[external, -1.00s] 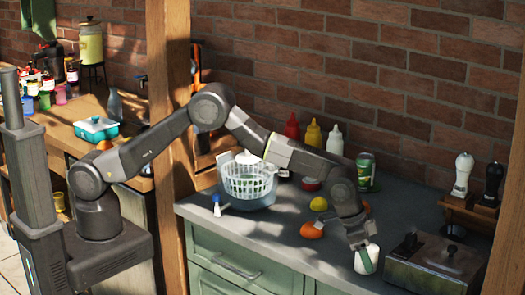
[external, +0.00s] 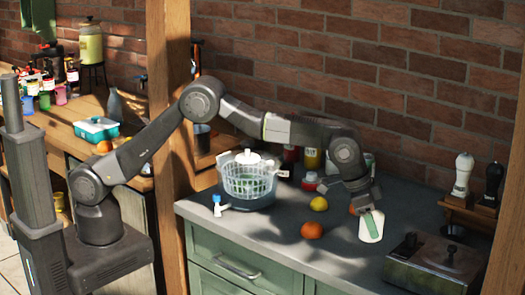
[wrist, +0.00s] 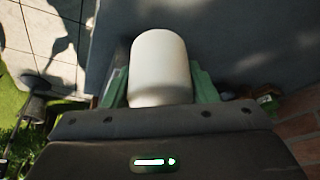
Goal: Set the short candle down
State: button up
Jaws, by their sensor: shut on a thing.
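The short candle (external: 365,229) is a white, stubby cylinder. My gripper (external: 371,223) is shut on it, with a green finger pad across its near side. It is near the right part of the grey counter, close to the metal box; the external view suggests it is raised above the counter. In the wrist view the candle (wrist: 160,68) fills the space between the two green fingers (wrist: 160,88).
The grey counter (external: 285,235) has free room left of the candle. An orange (external: 312,230) and a lemon (external: 319,204) lie to its left, and another orange is partly hidden behind my gripper. A metal box (external: 435,265) stands at right; a salad spinner (external: 248,182) stands at left.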

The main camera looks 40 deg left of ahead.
jog(key=w+a+m+p, duration=0.1)
jog(key=w+a+m, duration=0.1)
jog(key=w, duration=1.1)
jog(key=shift+g, duration=0.4)
jog(key=f, duration=0.3)
jog(key=f+p, duration=0.1)
jog(key=shift+w+f, duration=0.25)
jog(key=shift+f+p, duration=0.45)
jog(key=shift+f, duration=1.95)
jog(key=shift+h, duration=0.3)
jog(key=shift+f, duration=0.1)
jog(key=o, duration=1.1)
jog(key=shift+c, duration=0.2)
